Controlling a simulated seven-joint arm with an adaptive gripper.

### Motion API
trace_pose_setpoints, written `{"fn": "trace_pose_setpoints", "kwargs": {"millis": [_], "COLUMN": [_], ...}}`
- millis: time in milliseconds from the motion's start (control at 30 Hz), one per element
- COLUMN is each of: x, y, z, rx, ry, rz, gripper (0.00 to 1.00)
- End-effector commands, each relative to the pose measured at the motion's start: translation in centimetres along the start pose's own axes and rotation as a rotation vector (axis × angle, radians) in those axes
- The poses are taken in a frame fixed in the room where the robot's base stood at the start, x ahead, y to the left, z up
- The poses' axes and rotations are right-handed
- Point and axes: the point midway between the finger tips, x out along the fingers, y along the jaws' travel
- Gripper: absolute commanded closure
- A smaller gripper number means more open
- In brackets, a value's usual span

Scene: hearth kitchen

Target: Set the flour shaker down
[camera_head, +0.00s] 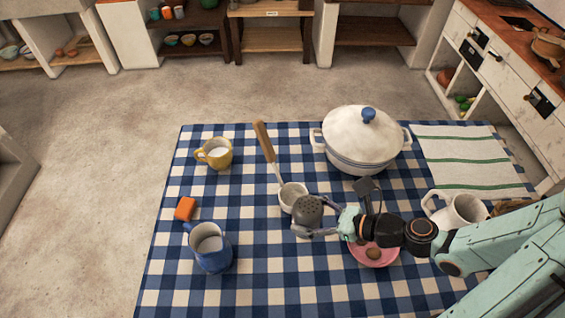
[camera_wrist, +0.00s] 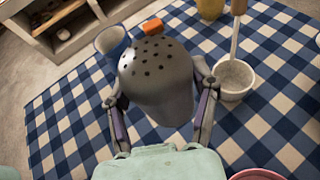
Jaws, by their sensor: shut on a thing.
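The flour shaker (camera_head: 307,209) is a grey metal cup with a domed, holed top. My gripper (camera_head: 318,216) is shut on it, one finger on each side. In the wrist view the shaker (camera_wrist: 156,80) fills the middle, top facing away and slightly tilted, between the two fingers of my gripper (camera_wrist: 160,108). The shaker is over the blue and white checked tablecloth (camera_head: 270,280). Its base is hidden, so I cannot tell whether it touches the cloth.
A blue jug (camera_head: 209,248), an orange block (camera_head: 185,209) and a yellow cup (camera_head: 214,153) are left. A lidded pot (camera_head: 361,140), pink plate (camera_head: 388,258) and white pitcher (camera_head: 462,211) are right. The front middle cloth is clear.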

Motion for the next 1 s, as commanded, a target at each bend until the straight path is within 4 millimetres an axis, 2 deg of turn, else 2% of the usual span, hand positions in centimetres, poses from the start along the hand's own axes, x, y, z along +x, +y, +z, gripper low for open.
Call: {"fn": "trace_pose_setpoints", "kwargs": {"millis": [100,467,767,1000], "x": [-0.8,-2.6,0.1,4.3], "y": [0.0,-0.1,-4.7,-11.0], "z": [1.9,6.4,4.4,4.3], "rx": [-0.006,-0.004,0.016,0.051], "ry": [0.003,0.003,-0.005,-0.006], "rz": [-0.002,0.0,-0.033,-0.125], "gripper": [0.81,0.81,0.81,0.81]}}
